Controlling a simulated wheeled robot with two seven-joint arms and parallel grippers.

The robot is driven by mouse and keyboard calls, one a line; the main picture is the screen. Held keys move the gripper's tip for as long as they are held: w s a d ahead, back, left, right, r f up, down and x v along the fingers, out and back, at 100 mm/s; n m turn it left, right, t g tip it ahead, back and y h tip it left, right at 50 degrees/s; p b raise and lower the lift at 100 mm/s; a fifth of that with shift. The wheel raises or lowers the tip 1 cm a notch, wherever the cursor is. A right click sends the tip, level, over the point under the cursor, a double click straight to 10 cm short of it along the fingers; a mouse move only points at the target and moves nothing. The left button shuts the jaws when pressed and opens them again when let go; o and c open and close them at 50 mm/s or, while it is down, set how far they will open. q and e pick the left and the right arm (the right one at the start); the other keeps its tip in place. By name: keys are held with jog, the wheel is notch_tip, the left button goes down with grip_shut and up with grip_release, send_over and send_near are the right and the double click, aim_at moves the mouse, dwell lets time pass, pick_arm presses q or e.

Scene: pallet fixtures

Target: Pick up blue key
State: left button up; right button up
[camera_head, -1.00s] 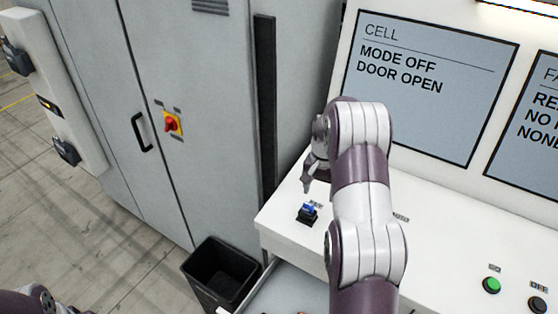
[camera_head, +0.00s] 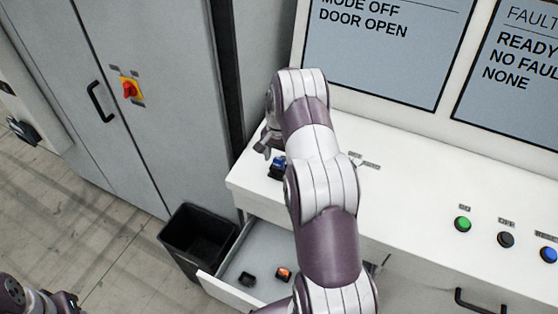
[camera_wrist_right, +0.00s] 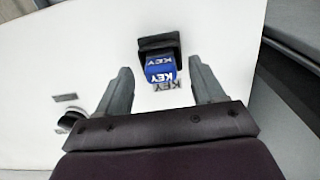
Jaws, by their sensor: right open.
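The blue key (camera_wrist_right: 160,67) sits in a black key switch base (camera_wrist_right: 158,44) on the white console top, with "KEY" lettering on it. In the head view the blue key (camera_head: 278,163) is partly hidden beside my right arm. My right gripper (camera_wrist_right: 162,76) is open, its two fingers on either side of the key in the wrist view, with gaps on both sides. In the head view my right gripper (camera_head: 264,143) is just up and left of the key. Part of my left arm (camera_head: 40,300) shows at the bottom left; its gripper fingers cannot be made out.
An open drawer (camera_head: 210,285) below the console holds a black item (camera_head: 246,279) and an orange and black item (camera_head: 284,273). A black bin (camera_head: 199,240) stands left of it. Green (camera_head: 462,224), black (camera_head: 506,240) and blue (camera_head: 548,254) buttons line the console's right. A grey cabinet (camera_head: 150,110) stands left.

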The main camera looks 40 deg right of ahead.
jog(key=shift+s+a, duration=0.1)
jog(key=shift+a, duration=0.05)
jog(key=shift+w+d+f, duration=0.25)
jog(key=shift+w, duration=0.05)
jog(key=c, duration=1.1)
jog(key=shift+s+a+r, duration=0.1)
jog(key=shift+s, duration=0.05)
